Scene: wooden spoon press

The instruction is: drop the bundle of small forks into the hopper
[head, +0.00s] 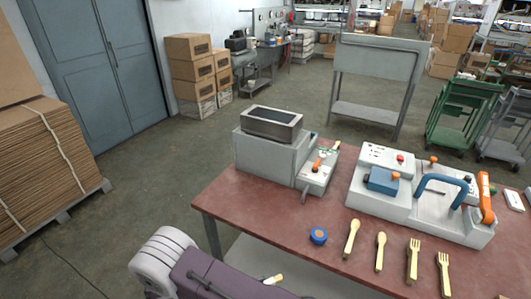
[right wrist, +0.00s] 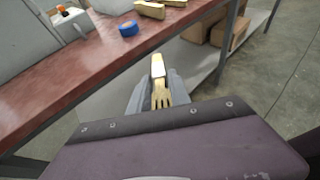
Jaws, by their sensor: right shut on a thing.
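The hopper (head: 272,123) is an open-topped metal box with a dark inside, on the grey machine at the table's far left. My right gripper (right wrist: 158,84) is shut on a bundle of small wooden forks (right wrist: 158,70). In the right wrist view the tines lie between the fingers and the pale handle end points away from the palm. In the head view the bundle (head: 273,279) shows at the bottom, in front of the table's front edge and well short of the hopper. My left gripper is not in view.
The red table (head: 240,207) carries a blue tape roll (head: 318,236), spoons (head: 351,238) and forks (head: 413,260) along its front. A press with a blue handle (head: 440,185) stands at the right. The table top between tape and hopper is clear.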

